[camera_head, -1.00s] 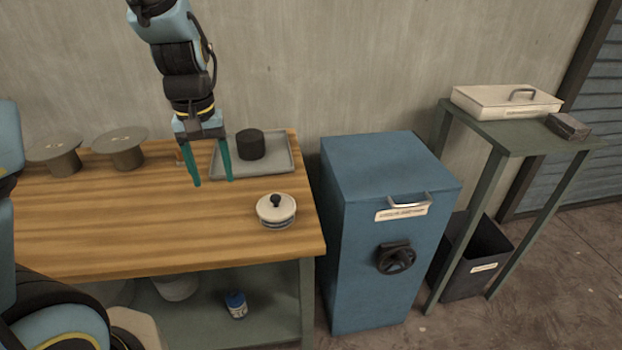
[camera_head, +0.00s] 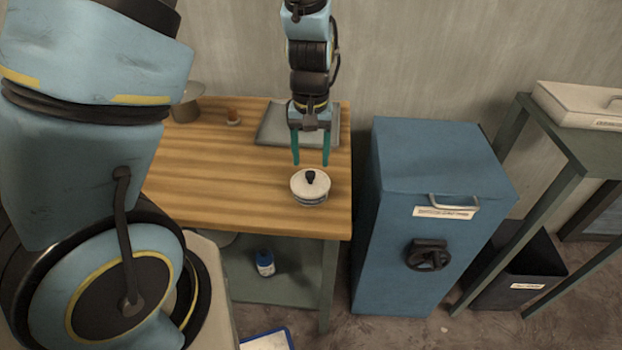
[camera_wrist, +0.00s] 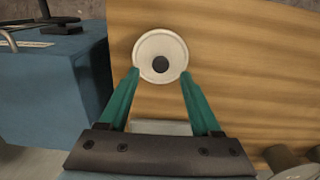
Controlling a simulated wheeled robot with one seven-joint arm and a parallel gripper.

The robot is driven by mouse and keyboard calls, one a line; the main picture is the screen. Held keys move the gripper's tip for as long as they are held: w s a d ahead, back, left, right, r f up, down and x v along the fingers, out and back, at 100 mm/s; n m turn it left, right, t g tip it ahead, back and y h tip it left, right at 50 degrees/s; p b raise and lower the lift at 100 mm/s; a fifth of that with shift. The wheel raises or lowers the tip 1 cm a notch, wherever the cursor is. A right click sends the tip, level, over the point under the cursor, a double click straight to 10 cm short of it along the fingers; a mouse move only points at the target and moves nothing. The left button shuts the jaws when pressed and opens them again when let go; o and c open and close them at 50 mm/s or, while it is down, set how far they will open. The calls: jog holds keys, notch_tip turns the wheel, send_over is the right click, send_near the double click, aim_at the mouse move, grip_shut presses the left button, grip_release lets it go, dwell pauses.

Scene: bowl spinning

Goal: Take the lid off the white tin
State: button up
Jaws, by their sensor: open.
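The white tin (camera_head: 308,198) stands upright on the wooden bench near its right front corner. Its white lid (camera_head: 298,184) with a dark knob (camera_head: 311,176) is on it. My gripper (camera_head: 311,163) is open and empty, with teal fingers pointing down, above and just behind the tin in the head view. In the wrist view the lid (camera_wrist: 148,46) and its dark knob (camera_wrist: 160,64) show beyond and between the open fingertips (camera_wrist: 160,72). No contact is visible. The tin's body is hidden under the lid in the wrist view.
A grey tray (camera_head: 270,128) lies behind my gripper on the bench (camera_head: 220,180). A blue cabinet (camera_head: 430,160) with a handle and handwheel stands to the right, across a narrow gap. A blue-and-white bottle (camera_head: 265,263) stands on the lower shelf. The bench left of the tin is clear.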

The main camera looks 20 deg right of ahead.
aim_at(310, 173)
jog(key=shift+f+p, duration=0.45)
jog(key=shift+f, duration=1.6)
grip_shut()
